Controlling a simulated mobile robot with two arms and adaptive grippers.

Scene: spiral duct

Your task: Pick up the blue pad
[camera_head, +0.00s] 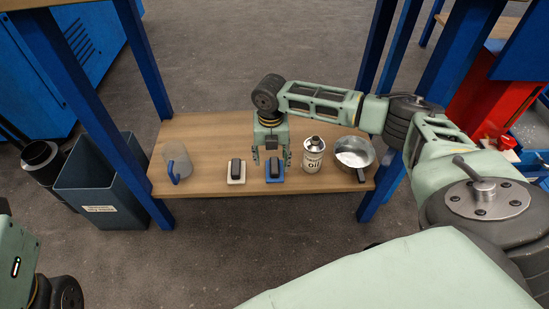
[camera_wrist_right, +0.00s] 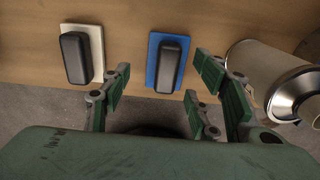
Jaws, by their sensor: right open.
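The blue pad (camera_head: 275,180) lies on the wooden shelf, with a black block-like handle on top; it also shows in the right wrist view (camera_wrist_right: 153,62). My right gripper (camera_head: 271,160) is open and empty above and around the pad in the head view. In the right wrist view its fingers (camera_wrist_right: 165,95) are spread, with the blue pad beyond their tips and between them. I cannot tell whether they touch it. My left arm shows at the lower left of the head view, but its gripper fingers are not visible.
A white pad (camera_head: 235,180) with a black handle lies left of the blue one. An oil can (camera_head: 313,155) and a metal pot (camera_head: 352,150) stand to the right, a clear jug (camera_head: 177,160) at far left. Blue posts (camera_head: 152,60) frame the shelf.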

